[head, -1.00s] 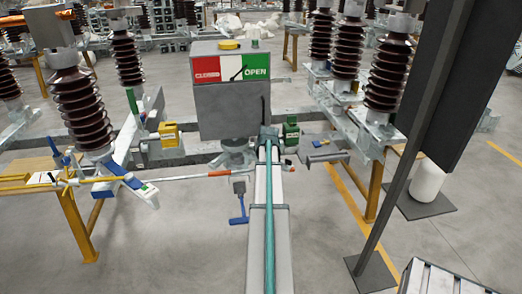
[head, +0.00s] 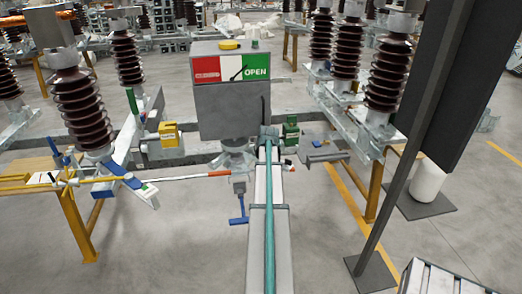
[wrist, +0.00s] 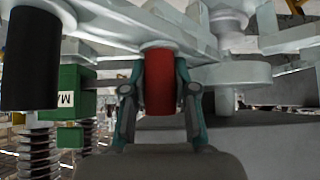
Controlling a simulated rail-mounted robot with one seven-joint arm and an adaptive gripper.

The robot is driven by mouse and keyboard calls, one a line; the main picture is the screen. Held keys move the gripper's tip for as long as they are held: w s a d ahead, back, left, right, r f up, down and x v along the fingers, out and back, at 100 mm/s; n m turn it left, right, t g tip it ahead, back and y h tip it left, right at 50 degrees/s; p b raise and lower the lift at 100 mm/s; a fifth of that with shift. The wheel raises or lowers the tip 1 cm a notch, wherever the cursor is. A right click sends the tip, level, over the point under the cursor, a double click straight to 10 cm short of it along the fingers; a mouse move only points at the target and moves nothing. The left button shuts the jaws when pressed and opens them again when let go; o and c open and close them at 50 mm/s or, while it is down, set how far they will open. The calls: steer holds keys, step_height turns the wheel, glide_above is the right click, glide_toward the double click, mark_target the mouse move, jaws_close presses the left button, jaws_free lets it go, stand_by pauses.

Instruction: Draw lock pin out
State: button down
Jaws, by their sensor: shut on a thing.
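A red cylindrical grip (wrist: 158,82), which looks like the lock pin's handle, stands upright in the middle of the wrist view. My gripper (wrist: 160,100) is shut on it, one finger on each side. The top of the red grip meets a pale grey metal plate (wrist: 215,75); whether a pin shaft sits in the plate is hidden. In the head view my arm hides the gripper and the grip. The grey mechanism box (head: 235,110) carries a red, white and green indicator, with its pointer over the white part.
A green box (wrist: 75,92) and a black cylinder (wrist: 32,58) are close on the left in the wrist view. In the head view are a yellow box (head: 169,134), a blue-handled lever (head: 238,218), a horizontal rod (head: 180,178) and a dark post (head: 412,150) at right.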

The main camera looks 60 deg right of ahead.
stand_by(0.4)
steer(key=shift+r+p, duration=1.55)
steer(key=shift+r, duration=1.7)
steer(key=shift+a, duration=0.15)
